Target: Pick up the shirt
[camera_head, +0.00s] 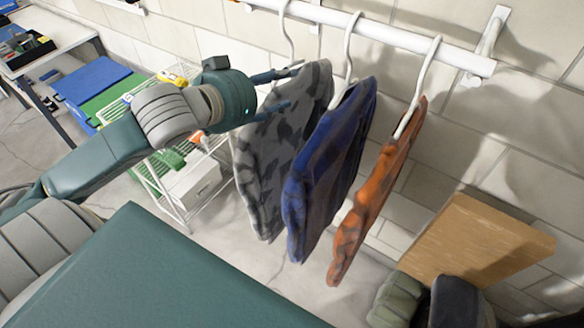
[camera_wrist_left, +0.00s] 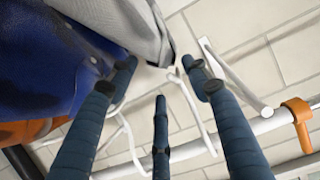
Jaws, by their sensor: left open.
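Three shirts hang side by side on white hangers: a grey patterned shirt (camera_head: 262,160), a blue shirt (camera_head: 325,170) and an orange shirt (camera_head: 372,200). My left gripper (camera_head: 289,88) is open at the upper part of the grey shirt, by its hanger. In the left wrist view, the fingers of my left gripper (camera_wrist_left: 160,88) are spread around a white hanger (camera_wrist_left: 187,88), with the grey shirt (camera_wrist_left: 135,28) just beyond them. The blue shirt (camera_wrist_left: 40,62) is at the left there. Contact between the fingers and the hanger cannot be told. My right gripper is not in view.
The white rail (camera_head: 400,37) runs along the block wall above the shirts. A wire rack (camera_head: 165,190) stands behind my left arm. A cardboard box (camera_head: 478,240) stands at the lower right. A table (camera_head: 45,45) is at the far left.

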